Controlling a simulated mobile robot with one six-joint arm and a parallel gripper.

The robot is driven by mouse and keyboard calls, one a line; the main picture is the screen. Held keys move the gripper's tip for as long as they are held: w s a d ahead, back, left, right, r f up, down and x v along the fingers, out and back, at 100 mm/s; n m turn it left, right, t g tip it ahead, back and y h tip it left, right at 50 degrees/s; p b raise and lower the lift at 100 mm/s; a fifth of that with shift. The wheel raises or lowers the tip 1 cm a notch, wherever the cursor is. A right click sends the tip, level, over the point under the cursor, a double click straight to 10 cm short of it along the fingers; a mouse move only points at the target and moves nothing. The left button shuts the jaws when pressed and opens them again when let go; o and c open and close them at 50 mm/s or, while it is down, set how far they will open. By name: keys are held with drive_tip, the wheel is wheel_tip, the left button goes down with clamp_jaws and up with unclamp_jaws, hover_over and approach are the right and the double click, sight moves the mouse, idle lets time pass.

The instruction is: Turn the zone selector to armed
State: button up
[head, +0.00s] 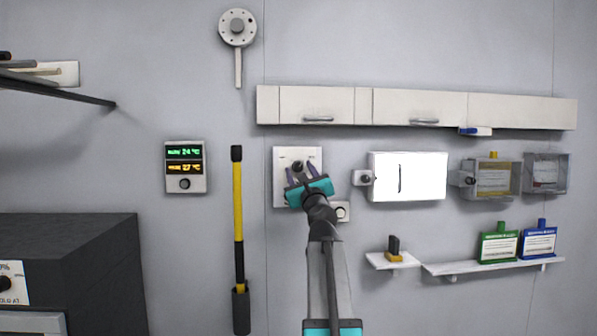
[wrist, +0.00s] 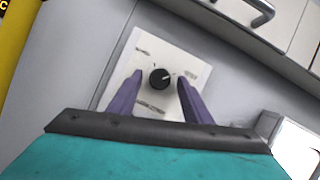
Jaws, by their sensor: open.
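The zone selector is a round black knob (wrist: 160,78) with a pale pointer line, on a white square plate (wrist: 123,75) fixed to the wall. In the wrist view the pointer line points up and to the right; the small labels around it are too blurred to read. In the head view the knob (head: 298,166) shows on the plate (head: 283,185) just above my gripper. My gripper (head: 299,173) is open, with its purple fingers (wrist: 158,82) one on each side of the knob and apart from it. My gripper hides the lower part of the plate in the head view.
A long cabinet (head: 412,107) juts out above the plate. A yellow pole (head: 239,203) hangs at the left, beside a display box (head: 186,183). A white lit box (head: 425,176) is at the right. A small round button box (head: 342,211) sits just below right.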

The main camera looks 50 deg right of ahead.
drive_tip(key=shift+w+d, duration=0.1)
drive_tip(key=shift+w, duration=0.05)
drive_tip(key=shift+c, duration=0.3)
drive_tip(key=c, duration=1)
drive_tip(key=shift+r, duration=0.1)
